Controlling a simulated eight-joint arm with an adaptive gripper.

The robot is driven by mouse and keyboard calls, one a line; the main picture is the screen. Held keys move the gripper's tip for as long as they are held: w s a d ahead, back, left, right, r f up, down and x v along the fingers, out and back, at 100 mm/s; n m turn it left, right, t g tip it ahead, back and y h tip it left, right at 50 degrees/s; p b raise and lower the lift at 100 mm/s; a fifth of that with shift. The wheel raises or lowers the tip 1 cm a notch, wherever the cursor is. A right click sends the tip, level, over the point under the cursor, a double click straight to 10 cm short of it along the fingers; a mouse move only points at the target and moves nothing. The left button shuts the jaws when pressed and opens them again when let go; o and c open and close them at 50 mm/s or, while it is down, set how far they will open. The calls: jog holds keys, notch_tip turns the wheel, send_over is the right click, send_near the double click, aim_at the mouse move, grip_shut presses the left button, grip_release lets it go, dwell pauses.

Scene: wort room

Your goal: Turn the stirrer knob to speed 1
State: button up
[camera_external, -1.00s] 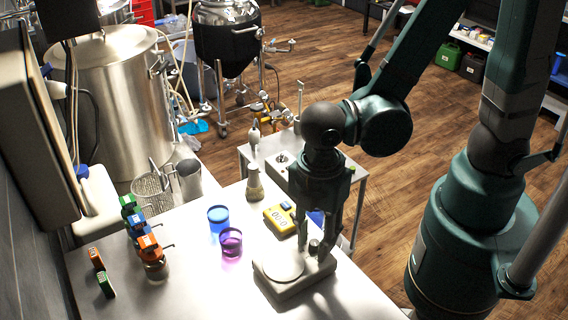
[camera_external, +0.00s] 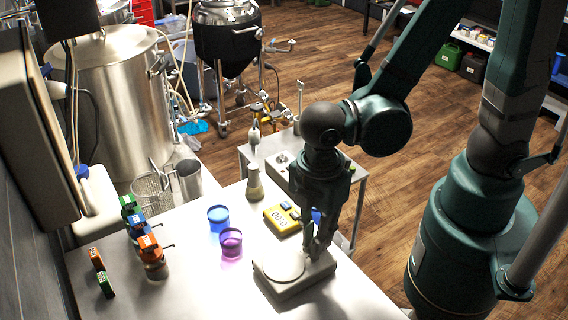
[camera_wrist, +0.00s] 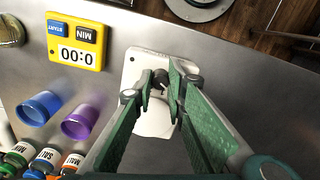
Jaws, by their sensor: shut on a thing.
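The stirrer (camera_external: 287,277) is a pale flat unit with a round plate, standing on the bench in the external view. It also shows in the wrist view (camera_wrist: 134,66), partly covered by my fingers. Its small dark knob (camera_wrist: 160,78) sits between my fingertips in the wrist view. My gripper (camera_external: 315,250) points down over the right end of the stirrer. In the wrist view my gripper (camera_wrist: 161,88) is closed in on the knob from both sides. The knob's markings and pointer are hidden or too small to read.
A yellow timer (camera_external: 282,219) stands just behind the stirrer. A blue cup (camera_external: 218,218) and a purple cup (camera_external: 231,242) stand to its left. A flask (camera_external: 254,184) stands further back. Several small bottles with coloured lids stand at the left. The bench front is clear.

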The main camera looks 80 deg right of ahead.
jog(key=m+b, duration=0.1)
jog(key=m, duration=0.3)
jog(key=shift+m+b, duration=0.45)
jog(key=shift+m, duration=1.05)
jog(key=o, duration=0.9)
jog(key=shift+r, duration=0.15)
jog(key=shift+r, duration=5.85)
